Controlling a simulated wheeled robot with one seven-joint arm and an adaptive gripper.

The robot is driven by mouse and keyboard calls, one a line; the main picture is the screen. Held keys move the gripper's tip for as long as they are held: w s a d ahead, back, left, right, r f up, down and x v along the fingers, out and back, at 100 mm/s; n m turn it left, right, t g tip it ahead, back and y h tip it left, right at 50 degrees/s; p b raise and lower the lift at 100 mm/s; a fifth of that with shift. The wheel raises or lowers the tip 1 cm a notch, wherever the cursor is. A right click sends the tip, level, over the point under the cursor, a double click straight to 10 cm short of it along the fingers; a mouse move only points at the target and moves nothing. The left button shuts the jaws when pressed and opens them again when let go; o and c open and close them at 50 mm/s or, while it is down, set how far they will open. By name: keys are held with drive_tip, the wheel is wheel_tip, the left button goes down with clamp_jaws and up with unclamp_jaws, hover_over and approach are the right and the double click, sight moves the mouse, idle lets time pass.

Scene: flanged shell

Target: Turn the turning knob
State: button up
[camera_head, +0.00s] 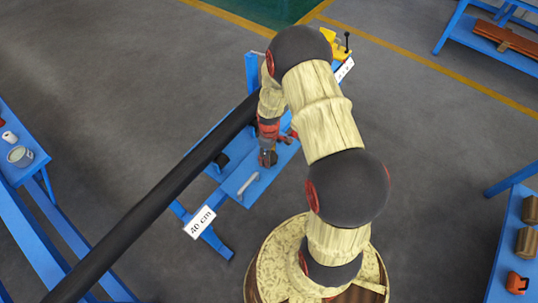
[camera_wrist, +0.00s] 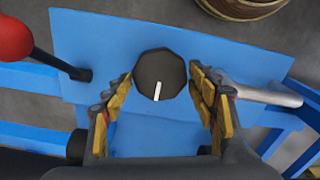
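The turning knob (camera_wrist: 160,75) is a dark, many-sided dial with a white pointer line, set on a blue panel (camera_wrist: 90,30). In the wrist view the pointer points down towards my gripper. My gripper (camera_wrist: 163,86) is open, with one yellow-and-black finger on each side of the knob. The left finger looks very close to it and the right one shows a gap; I cannot tell whether either touches. In the head view my gripper (camera_head: 267,158) is over the blue stand, and the knob is hidden there.
A lever with a red ball (camera_wrist: 15,38) stands left of the knob. A silver bar handle (camera_wrist: 262,95) is to the right and shows in the head view (camera_head: 248,185). A long black bar (camera_head: 150,208) crosses the head view beside my arm. Blue benches stand at both sides.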

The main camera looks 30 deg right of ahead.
drive_tip(key=c, duration=0.6)
drive_tip(key=shift+c, duration=0.6)
drive_tip(key=shift+m, duration=0.3)
drive_tip(key=m+p, duration=0.1)
drive_tip(key=m, duration=0.1)
drive_tip(key=shift+r+m, duration=0.1)
drive_tip(key=shift+m, duration=0.3)
drive_tip(key=m+p, duration=0.1)
drive_tip(key=m, duration=0.2)
drive_tip(key=shift+d+m+p, duration=0.1)
drive_tip(key=shift+m+p, duration=0.2)
drive_tip(key=shift+p, duration=0.1)
drive_tip(key=m+p, duration=0.1)
drive_tip(key=m, duration=0.4)
drive_tip(key=m+p, duration=0.1)
drive_tip(key=m, duration=0.4)
drive_tip(key=shift+d+m, duration=0.1)
drive_tip(key=shift+m, duration=0.3)
